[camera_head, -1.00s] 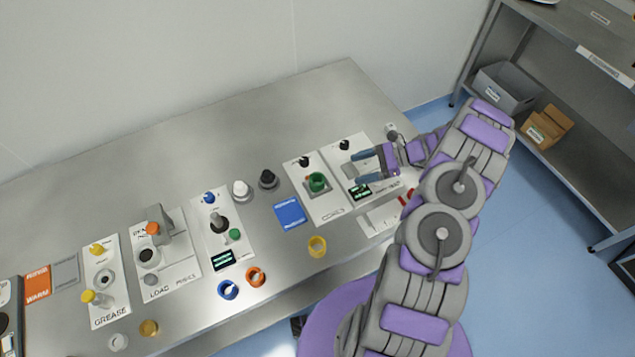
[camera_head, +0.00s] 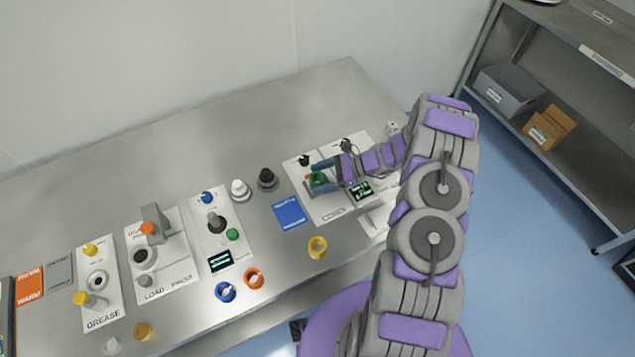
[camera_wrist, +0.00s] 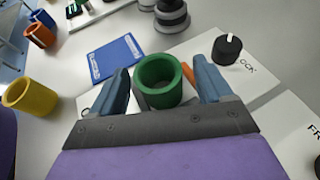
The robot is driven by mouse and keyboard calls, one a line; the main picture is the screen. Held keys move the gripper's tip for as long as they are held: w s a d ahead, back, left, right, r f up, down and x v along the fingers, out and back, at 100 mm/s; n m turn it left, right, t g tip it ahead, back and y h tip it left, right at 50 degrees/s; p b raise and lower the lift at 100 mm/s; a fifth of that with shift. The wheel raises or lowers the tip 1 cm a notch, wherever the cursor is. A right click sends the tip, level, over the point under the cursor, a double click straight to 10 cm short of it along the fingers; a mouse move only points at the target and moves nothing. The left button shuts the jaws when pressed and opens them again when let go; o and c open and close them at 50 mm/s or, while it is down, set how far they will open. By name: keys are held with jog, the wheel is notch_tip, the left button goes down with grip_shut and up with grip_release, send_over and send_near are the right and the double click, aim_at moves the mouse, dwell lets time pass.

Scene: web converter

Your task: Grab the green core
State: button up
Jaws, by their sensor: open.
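The green core (camera_wrist: 159,80) is a hollow green cylinder standing upright on a white panel. In the wrist view it sits between the two blue fingers of my gripper (camera_wrist: 160,88), with the left finger close to it and a wider gap on the right. The fingers are apart and have not closed on it. In the head view my gripper (camera_head: 316,177) straddles the green core (camera_head: 317,179), which is partly hidden by the fingers.
A black knob (camera_wrist: 227,48) stands on the panel just right of the fingers. A blue card (camera_wrist: 117,57) lies to the left. A yellow ring (camera_wrist: 31,95), an orange ring (camera_head: 253,279) and a blue ring (camera_head: 225,292) lie on the metal table. The table's back is clear.

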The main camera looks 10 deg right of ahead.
jog(key=shift+a, duration=0.3)
jog(key=shift+c, duration=0.4)
jog(key=c, duration=1)
jog(key=shift+o, duration=0.2)
